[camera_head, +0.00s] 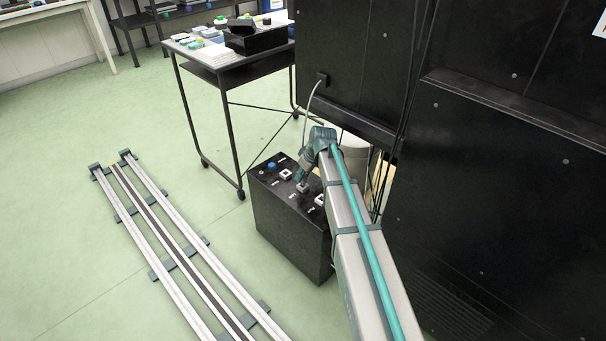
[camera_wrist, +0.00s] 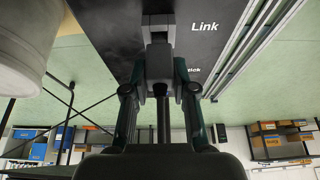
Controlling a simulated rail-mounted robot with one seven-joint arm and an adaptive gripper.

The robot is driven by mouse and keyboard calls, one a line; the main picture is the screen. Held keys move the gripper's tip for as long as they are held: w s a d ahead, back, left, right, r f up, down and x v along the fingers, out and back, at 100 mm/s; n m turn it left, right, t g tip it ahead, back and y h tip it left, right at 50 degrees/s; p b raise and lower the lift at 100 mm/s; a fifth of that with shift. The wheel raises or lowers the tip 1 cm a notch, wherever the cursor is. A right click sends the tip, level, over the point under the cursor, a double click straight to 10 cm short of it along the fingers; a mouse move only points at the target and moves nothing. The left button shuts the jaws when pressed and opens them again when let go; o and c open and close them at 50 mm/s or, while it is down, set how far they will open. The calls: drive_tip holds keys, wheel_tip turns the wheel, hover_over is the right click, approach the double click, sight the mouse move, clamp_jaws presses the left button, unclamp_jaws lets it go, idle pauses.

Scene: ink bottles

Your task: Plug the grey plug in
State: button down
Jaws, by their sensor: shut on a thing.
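The black box (camera_head: 290,228) stands on the floor with several light sockets and a blue round part on its top. My gripper (camera_head: 304,180) points down over the box top. In the wrist view my gripper (camera_wrist: 158,88) is shut on the grey plug (camera_wrist: 158,62). The plug's far end meets a light-framed socket (camera_wrist: 158,19) beside the white word "Link". I cannot tell whether it is inside the socket or only against it. In the head view my gripper mostly hides the plug. A grey cable (camera_head: 306,108) runs down from the black cabinet towards the gripper.
A tall black cabinet (camera_head: 500,170) stands close on the right. A wheeled table (camera_head: 215,60) with small coloured items is behind the box. Long metal rails (camera_head: 180,250) lie on the floor at left. A whitish cylinder (camera_head: 355,157) stands behind my arm. The green floor between is clear.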

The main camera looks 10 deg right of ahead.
drive_tip(key=shift+f+p, duration=0.5)
drive_tip(key=shift+f, duration=0.35)
idle(2.1)
drive_tip(key=shift+c, duration=1.9)
unclamp_jaws()
drive_tip(key=shift+r, duration=0.1)
drive_tip(key=shift+r+p, duration=2.8)
drive_tip(key=shift+r, duration=1.15)
